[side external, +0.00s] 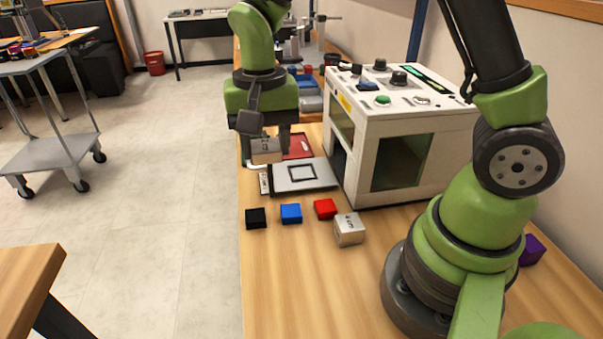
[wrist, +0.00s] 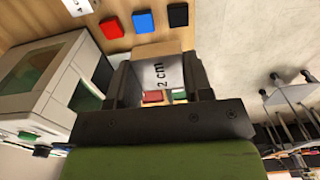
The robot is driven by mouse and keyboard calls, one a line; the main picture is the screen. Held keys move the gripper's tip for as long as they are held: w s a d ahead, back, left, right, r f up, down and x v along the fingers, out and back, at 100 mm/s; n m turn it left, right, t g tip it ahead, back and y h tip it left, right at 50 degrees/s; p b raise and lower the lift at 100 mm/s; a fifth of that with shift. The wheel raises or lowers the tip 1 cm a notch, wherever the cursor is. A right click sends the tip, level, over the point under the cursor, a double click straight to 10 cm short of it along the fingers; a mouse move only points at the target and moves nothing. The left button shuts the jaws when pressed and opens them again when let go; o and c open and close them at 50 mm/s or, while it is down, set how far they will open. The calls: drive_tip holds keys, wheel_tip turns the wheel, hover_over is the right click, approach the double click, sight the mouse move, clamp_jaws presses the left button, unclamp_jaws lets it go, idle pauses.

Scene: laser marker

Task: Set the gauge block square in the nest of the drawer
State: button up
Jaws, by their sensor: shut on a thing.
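The gauge block (side external: 266,151), tan and grey with dark lettering, is between the fingers of my gripper (side external: 264,143). In the wrist view the gauge block (wrist: 163,75) shows a grey face marked "2 cm", with a finger of my gripper (wrist: 160,80) on each side. The grey drawer (side external: 318,184) sticks out from the white machine. On it is the nest (side external: 302,165), a dark square outline that looks empty. In the side view my gripper is left of and beyond the nest. The block appears raised; its exact height is unclear.
The white laser machine (side external: 410,135) stands right of the drawer. Black (side external: 256,218), blue (side external: 291,213) and red (side external: 325,209) blocks and a silver marked block (side external: 349,229) lie in front of it. A red tray (side external: 299,146) lies behind it.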

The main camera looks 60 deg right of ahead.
drive_tip(key=w+d, duration=0.3)
drive_tip(key=d, duration=0.5)
approach(302, 173)
wheel_tip(302, 173, down, 2)
drive_tip(key=shift+f, duration=2.55)
